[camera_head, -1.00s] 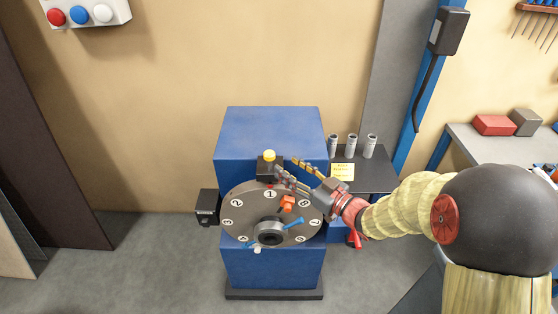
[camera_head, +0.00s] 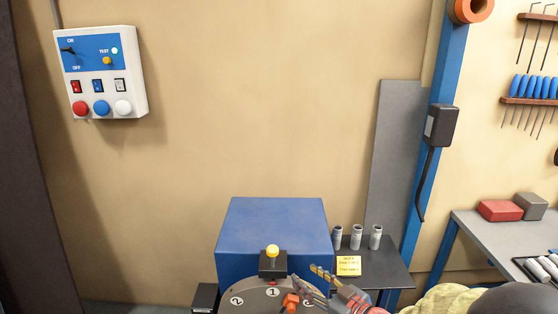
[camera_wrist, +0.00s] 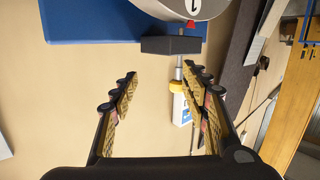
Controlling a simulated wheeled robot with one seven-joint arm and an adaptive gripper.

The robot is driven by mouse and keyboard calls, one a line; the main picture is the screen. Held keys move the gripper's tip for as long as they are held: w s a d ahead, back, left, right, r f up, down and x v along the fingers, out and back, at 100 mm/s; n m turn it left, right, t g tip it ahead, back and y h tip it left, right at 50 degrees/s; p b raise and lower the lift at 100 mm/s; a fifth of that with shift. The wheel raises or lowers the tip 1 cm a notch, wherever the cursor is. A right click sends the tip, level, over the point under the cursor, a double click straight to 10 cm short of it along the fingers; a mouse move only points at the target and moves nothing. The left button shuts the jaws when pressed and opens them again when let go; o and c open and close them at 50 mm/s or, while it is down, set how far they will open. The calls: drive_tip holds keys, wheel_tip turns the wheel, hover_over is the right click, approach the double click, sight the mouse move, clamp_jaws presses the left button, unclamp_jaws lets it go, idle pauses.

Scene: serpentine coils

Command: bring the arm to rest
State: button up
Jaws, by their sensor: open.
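My gripper (camera_head: 303,274) is in the lower middle of the head view, over the numbered dial (camera_head: 253,297) and right of a black block with a yellow button (camera_head: 272,251). Its two fingers stand apart with nothing between them. In the wrist view my gripper (camera_wrist: 160,74) is also open, its fingers spread left and right with the tan wall behind. My arm enters from the lower right of the head view; much of it is cut off by the bottom edge.
The dial sits before a blue box-shaped machine (camera_head: 272,225). Right of it, a dark shelf (camera_head: 385,262) carries several grey cylinders and a yellow note (camera_head: 348,265). A switch panel (camera_head: 100,72) hangs on the wall at left. A workbench (camera_head: 480,228) stands at right.

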drive_tip(key=d+f+m+g+h, duration=0.1)
drive_tip(key=d+f+m+h, duration=0.1)
drive_tip(key=d+f+h, duration=0.4)
drive_tip(key=s+d+f+m+g+h, duration=0.2)
drive_tip(key=s+d+m+g+h, duration=0.25)
drive_tip(key=s+d, duration=0.65)
drive_tip(key=s+a+r+m+g+b, duration=0.1)
drive_tip(key=s+r+g, duration=0.15)
drive_tip(key=s, duration=0.45)
drive_tip(key=s+a+r+m+g+b, duration=0.1)
drive_tip(key=s+r+g, duration=0.15)
drive_tip(key=s, duration=0.35)
drive_tip(key=s+a+r+t+b, duration=0.1)
drive_tip(key=s+a+r+t, duration=0.2)
drive_tip(key=r, duration=0.6)
drive_tip(key=s+a, duration=0.2)
drive_tip(key=s, duration=0.1)
drive_tip(key=shift+s+a+r+y+b, duration=0.25)
drive_tip(key=shift+a+r+y+b, duration=0.05)
drive_tip(key=shift+a+r+y, duration=0.05)
drive_tip(key=shift+n, duration=0.25)
